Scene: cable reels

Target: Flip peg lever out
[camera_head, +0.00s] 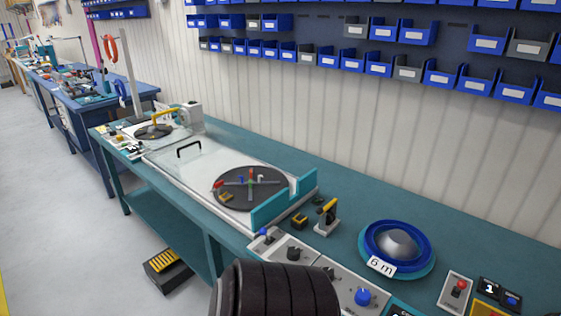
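A dark round turntable disc (235,199) lies in the teal bench's machine. A grey cross-shaped bar with small coloured pegs (250,183) sits on it, with red, green and blue parts too small to make out clearly. A small red lever (217,184) stands at the disc's left edge, by a small yellow-brown block (226,197). I cannot tell which part is the peg lever or how it is set. Neither of my grippers is in view. A black ribbed part, perhaps of my own arm, covers the bottom middle and hides some of the control panel.
A clear cover with a black handle (189,149) lies left of the disc. A teal guard (286,203) stands at its right. Further right are a yellow-handled lever (327,215), a blue reel labelled "6 m" (398,243) and control panels (363,296). A black pedal (168,268) is on the floor.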

